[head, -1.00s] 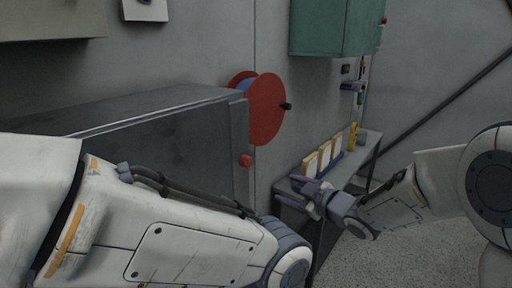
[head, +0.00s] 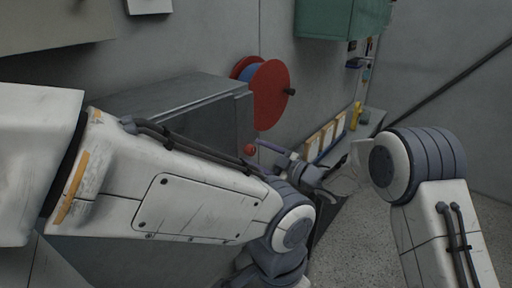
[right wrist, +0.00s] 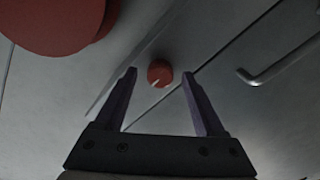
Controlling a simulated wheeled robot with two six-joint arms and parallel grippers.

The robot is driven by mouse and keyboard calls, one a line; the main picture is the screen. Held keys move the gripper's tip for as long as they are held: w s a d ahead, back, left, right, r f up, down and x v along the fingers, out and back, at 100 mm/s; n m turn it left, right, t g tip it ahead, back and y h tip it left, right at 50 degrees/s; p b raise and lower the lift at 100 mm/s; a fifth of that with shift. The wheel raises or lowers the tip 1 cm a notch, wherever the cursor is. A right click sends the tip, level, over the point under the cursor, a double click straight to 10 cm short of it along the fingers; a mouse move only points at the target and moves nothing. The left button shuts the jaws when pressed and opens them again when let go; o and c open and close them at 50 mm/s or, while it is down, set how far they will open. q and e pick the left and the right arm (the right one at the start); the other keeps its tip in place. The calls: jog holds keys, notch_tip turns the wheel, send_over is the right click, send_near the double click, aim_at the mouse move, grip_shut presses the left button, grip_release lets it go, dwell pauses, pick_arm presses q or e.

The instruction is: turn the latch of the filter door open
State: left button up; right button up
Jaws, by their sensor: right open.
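The latch is a small red round knob (head: 250,150) at the right edge of the grey metal cabinet (head: 170,95). In the right wrist view the latch (right wrist: 160,72) is red with a pale mark, and sits on a grey panel. My right gripper (head: 267,156) is open with purple fingers pointing at the latch. In the right wrist view the latch appears between the fingertips of the gripper (right wrist: 159,74); whether they touch it I cannot tell. My left arm crosses the lower left of the head view, hiding part of the cabinet; its gripper does not show.
A red reel (head: 271,95) stands on the wall just above the latch, and shows at the wrist view's top left (right wrist: 55,20). A bar handle (right wrist: 285,65) is at right there. A shelf with yellow-white items (head: 325,138) lies behind my right gripper. A green cabinet (head: 340,18) hangs above.

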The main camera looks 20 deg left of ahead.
jog(key=shift+w+a, duration=0.15)
jog(key=shift+a, duration=0.4)
grip_shut()
